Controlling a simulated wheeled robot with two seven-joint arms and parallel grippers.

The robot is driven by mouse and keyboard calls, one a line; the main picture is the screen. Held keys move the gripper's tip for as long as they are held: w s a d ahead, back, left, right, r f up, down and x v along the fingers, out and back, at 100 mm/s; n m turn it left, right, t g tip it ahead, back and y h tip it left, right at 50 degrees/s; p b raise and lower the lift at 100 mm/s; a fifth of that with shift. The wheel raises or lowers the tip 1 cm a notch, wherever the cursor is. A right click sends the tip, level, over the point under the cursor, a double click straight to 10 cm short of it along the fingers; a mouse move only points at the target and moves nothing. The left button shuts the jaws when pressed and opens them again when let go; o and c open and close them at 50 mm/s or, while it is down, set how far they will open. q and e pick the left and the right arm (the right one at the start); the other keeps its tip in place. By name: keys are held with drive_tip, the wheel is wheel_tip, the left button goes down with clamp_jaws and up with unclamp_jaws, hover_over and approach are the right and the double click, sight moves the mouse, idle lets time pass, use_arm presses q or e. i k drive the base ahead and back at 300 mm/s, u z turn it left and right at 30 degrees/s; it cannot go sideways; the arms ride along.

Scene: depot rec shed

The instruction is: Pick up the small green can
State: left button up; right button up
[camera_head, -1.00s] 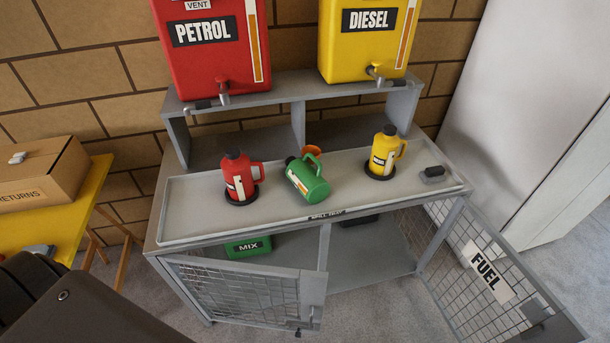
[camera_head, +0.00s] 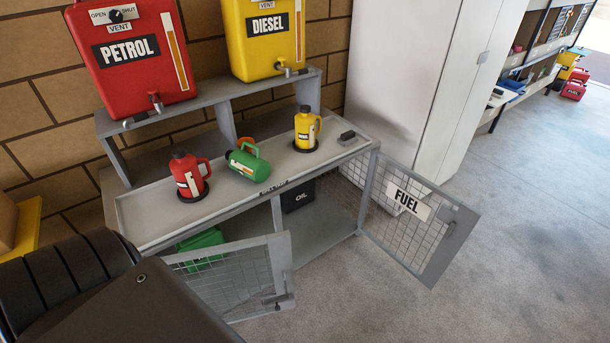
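The small green can (camera_head: 247,162) lies on its side on the grey bench top (camera_head: 143,207), its handle facing up and to the right. It is between the red can (camera_head: 189,176) and the yellow can (camera_head: 306,128), which both stand upright on dark round bases. A dark arm link of mine fills the lower left corner. Neither gripper shows in the view, so what they hold cannot be seen.
Red PETROL (camera_head: 133,48) and yellow DIESEL (camera_head: 265,33) tanks stand on the raised shelf behind. Below, two mesh doors, left (camera_head: 232,283) and right (camera_head: 416,215), hang open into the space in front. A black OIL container (camera_head: 298,195) sits inside. Floor at right (camera_head: 520,230) is clear.

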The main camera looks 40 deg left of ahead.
sight(257, 169)
drive_tip(key=z, duration=0.35)
drive_tip(key=k, duration=0.55)
drive_tip(key=z, duration=0.65)
drive_tip(key=i, duration=1.6)
drive_tip(key=u, duration=0.6)
drive_tip(key=i, duration=0.95)
drive_tip(key=u, duration=1.6)
drive_tip(key=i, duration=0.6)
drive_tip(key=u, duration=0.55)
